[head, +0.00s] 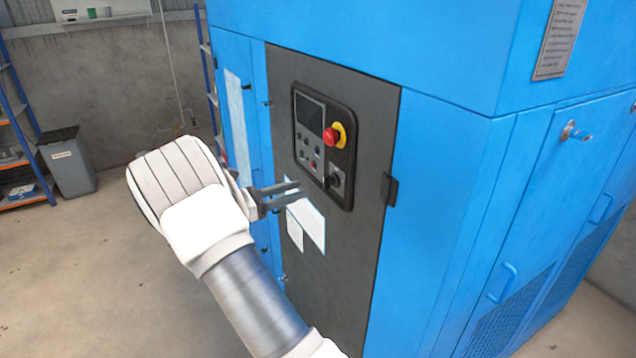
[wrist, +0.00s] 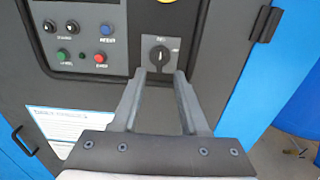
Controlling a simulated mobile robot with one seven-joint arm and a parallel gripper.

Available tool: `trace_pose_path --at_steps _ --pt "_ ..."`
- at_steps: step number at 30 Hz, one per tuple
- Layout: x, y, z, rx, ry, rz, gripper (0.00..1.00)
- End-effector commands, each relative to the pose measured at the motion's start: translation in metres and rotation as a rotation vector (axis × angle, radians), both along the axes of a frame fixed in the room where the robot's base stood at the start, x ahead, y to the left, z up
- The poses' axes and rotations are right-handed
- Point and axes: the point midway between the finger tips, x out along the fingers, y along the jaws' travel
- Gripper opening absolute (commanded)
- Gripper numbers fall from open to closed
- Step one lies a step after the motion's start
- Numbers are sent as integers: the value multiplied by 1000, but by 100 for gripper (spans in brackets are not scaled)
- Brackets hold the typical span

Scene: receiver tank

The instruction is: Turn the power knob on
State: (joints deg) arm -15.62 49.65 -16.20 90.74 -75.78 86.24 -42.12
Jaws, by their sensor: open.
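The power knob (wrist: 159,56) is a black rotary knob on a small grey plate, at the lower right of the control panel (head: 321,146). In the head view the knob (head: 334,180) sits below the red and yellow emergency button. In the wrist view its pointer mark looks close to upright; small labels beside it are hard to read. My gripper (wrist: 161,74) is open and empty, its two fingertips just below and either side of the knob in the picture. In the head view my gripper (head: 298,190) points at the panel from the left, apparently short of the knob.
The red emergency button (head: 334,134) is just above the knob. Small knobs and coloured buttons (wrist: 81,45) lie to its left. White paper sheets (head: 308,222) are on the dark door below. A black latch (head: 390,189) is at the door's right edge.

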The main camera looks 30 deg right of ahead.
Motion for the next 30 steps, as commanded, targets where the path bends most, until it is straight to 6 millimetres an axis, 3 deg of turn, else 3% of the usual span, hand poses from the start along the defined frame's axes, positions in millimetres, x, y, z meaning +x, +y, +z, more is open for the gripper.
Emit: trace_pose_path --at_steps 3,9,15,23,30 --pt "-2 -27 1 0 0 -3 44" --pt "-4 -56 0 0 0 -3 44" --pt "-4 -68 0 1 0 0 44" --pt "-4 -68 0 1 0 0 44" --pt "-4 -68 0 1 0 0 1"
